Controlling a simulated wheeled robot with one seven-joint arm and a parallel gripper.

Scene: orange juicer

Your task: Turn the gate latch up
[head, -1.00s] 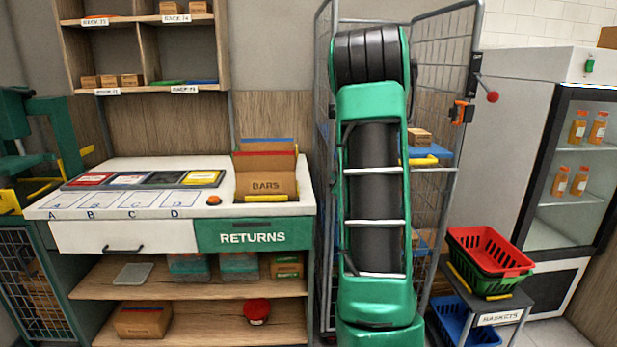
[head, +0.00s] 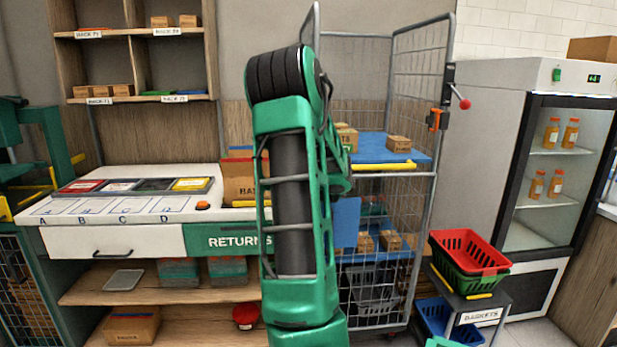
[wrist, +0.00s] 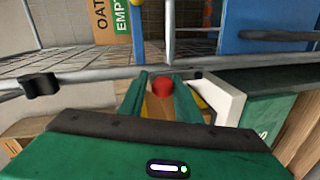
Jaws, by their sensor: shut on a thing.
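In the head view the gate latch (head: 450,92) sits on the right post of the wire cage (head: 393,40). It has a black plate and a short lever sloping down to the right to a red knob (head: 464,103). An orange bracket (head: 436,120) is just below. Nothing touches this lever in the head view. In the wrist view my gripper (wrist: 162,88) has its green fingers closed around a red rounded thing (wrist: 162,84) at the tips. I cannot tell what this thing belongs to. My arm hides the gripper in the head view.
The cage holds blue shelves (head: 372,146) with small boxes. The returns counter (head: 110,203) is left of my arm. Red and green baskets (head: 470,252) stand on a low stand to the right, before a glass-door fridge (head: 560,150).

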